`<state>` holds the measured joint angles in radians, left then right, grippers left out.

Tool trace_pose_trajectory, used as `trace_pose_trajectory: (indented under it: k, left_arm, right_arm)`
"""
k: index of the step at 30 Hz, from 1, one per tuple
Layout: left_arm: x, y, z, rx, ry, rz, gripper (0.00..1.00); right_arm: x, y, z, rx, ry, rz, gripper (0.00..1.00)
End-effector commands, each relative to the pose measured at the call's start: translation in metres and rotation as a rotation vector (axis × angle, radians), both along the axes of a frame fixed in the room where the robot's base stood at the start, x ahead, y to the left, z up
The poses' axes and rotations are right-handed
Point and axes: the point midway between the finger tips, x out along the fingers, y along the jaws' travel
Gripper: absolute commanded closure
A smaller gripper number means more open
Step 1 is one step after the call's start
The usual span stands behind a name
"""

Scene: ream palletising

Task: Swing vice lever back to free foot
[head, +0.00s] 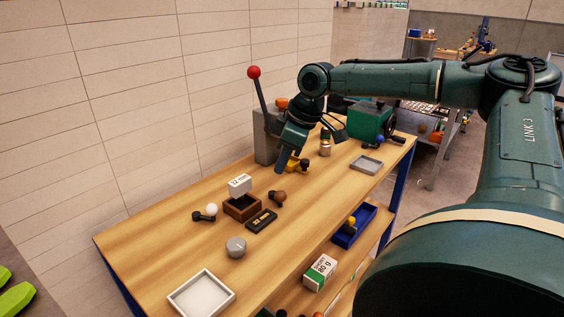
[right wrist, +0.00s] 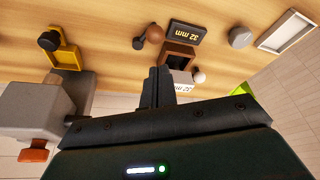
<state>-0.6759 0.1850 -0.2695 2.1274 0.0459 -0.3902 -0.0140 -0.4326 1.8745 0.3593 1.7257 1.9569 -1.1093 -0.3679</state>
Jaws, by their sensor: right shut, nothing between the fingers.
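The lever (head: 262,102) has a dark shaft and a red ball on top. It stands nearly upright, tilted slightly left, at a grey block (head: 266,148) near the wall. I take this block to be the vice body. The block also shows in the right wrist view (right wrist: 40,103), with an orange knob (right wrist: 33,153); the lever is not visible there. A yellow bracket with a black piece (right wrist: 62,47) sits beside the block; I cannot tell whether it is clamped. My right gripper (head: 281,168) is shut and empty, pointing down near the bracket, apart from the lever. My left gripper is not in view.
A brown open box (head: 240,210), a dark 32 mm plate (head: 261,221), a grey cylinder (head: 236,247) and a pale tray (head: 201,296) lie on the wooden bench. A green machine (head: 368,122) stands behind my right arm. The bench middle right is clear.

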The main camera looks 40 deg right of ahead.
Motion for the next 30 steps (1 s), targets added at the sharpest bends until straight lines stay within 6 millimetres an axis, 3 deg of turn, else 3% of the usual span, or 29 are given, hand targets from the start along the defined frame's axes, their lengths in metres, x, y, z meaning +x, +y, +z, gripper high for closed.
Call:
trace_pose_trajectory:
  k: [6, 12, 30]
  left_arm:
    - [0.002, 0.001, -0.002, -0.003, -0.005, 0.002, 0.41]
    - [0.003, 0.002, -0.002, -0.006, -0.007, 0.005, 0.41]
    - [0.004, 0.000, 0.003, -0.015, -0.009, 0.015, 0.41]
  right_arm:
    - [0.011, 0.008, -0.039, -0.003, 0.005, 0.001, 1.00]
    - [0.018, 0.012, -0.061, -0.003, 0.003, 0.001, 1.00]
    - [0.018, 0.011, -0.066, 0.000, 0.000, 0.009, 1.00]
